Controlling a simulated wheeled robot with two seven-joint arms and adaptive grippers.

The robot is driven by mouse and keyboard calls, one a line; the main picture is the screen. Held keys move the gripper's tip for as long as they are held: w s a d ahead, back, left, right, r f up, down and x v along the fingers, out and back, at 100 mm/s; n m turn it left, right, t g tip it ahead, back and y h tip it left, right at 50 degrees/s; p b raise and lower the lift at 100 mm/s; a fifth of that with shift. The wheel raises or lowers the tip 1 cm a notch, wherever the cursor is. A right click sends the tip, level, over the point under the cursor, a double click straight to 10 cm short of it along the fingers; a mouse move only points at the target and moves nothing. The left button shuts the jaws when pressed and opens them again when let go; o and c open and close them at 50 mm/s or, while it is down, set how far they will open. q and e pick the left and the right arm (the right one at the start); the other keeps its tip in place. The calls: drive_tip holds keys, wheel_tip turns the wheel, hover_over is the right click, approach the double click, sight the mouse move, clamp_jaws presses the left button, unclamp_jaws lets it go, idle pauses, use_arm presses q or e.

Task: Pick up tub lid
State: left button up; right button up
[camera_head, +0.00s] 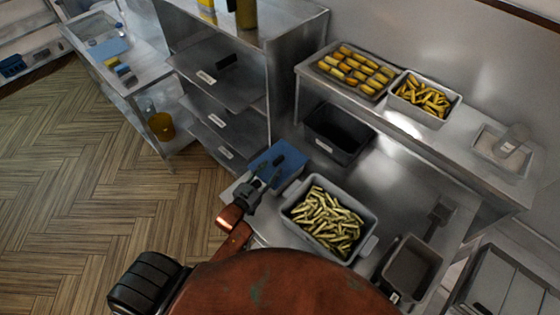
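A flat blue piece, which looks like the tub lid (292,161), lies at the left end of the steel counter, just behind the grey tub of cut fries. My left gripper (271,168) is over its left part, with its two dark fingers parted. I cannot tell whether the fingers touch the blue piece. The gripper and its wrist hide part of the lid's near left side. My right gripper is not in view.
A grey tub of pale fries (367,247) stands close to the right of the gripper. An empty black bin (337,135) is behind the lid. A shelf unit (283,75) rises behind left. A grey fryer-like basin (412,268) is at right. Floor is clear at left.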

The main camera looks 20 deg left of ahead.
sight(274, 164)
use_arm(q)
drive_tip(key=shift+w+d+p, duration=0.1)
drive_tip(key=shift+w+p, duration=0.3)
drive_tip(key=shift+w, duration=0.75)
drive_tip(key=w, duration=0.2)
drive_tip(key=shift+w+d+f, duration=0.2)
drive_tip(key=shift+w+f, duration=0.05)
drive_tip(key=shift+w, duration=0.1)
drive_tip(key=c, duration=0.7)
clamp_jaws()
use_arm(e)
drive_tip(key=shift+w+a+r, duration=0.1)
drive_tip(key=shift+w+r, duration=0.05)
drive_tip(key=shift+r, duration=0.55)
